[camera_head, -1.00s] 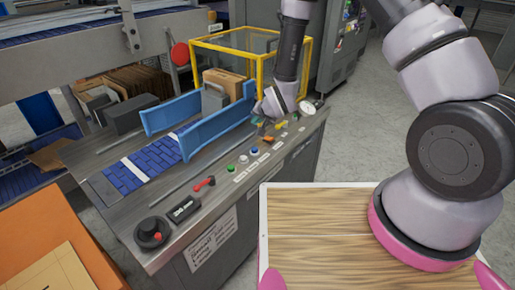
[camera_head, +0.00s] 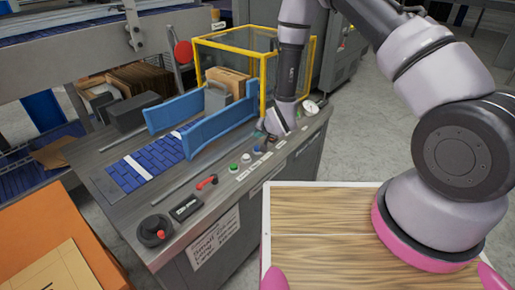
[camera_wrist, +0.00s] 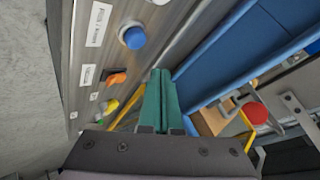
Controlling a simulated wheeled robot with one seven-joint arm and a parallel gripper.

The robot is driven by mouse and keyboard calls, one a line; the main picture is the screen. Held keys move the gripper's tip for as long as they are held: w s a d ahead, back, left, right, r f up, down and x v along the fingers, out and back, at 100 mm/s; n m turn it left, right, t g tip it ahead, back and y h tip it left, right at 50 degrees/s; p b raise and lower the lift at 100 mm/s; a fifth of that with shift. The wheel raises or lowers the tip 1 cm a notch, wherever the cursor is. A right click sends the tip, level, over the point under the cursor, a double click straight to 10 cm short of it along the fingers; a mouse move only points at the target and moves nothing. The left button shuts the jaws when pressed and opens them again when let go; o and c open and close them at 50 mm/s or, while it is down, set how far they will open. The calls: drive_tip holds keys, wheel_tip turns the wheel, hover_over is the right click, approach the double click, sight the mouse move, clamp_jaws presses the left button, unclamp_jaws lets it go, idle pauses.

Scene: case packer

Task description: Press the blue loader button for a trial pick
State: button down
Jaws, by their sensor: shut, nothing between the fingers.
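The blue button (camera_wrist: 133,36) stands on the grey control panel, above and left of my fingertips in the wrist view. In the head view the blue button (camera_head: 257,148) is in the row with a white button (camera_head: 246,156) and a green button (camera_head: 233,167). My gripper (camera_wrist: 160,74) has its teal fingers together with nothing between them. In the head view my gripper (camera_head: 268,137) is low over the panel, just behind the blue button. The fingertips look apart from the button; their exact height is hard to tell.
An orange switch (camera_wrist: 118,78) and a yellow-green knob (camera_wrist: 110,106) lie left of my fingers. The blue guide rail (camera_head: 221,127) runs alongside the button row. A red knob (camera_head: 208,182) and a black dial (camera_head: 154,230) are nearer. A yellow frame (camera_head: 262,85) stands behind.

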drive_tip(key=shift+f, duration=1.65)
idle(0.8)
drive_tip(key=shift+f, duration=0.45)
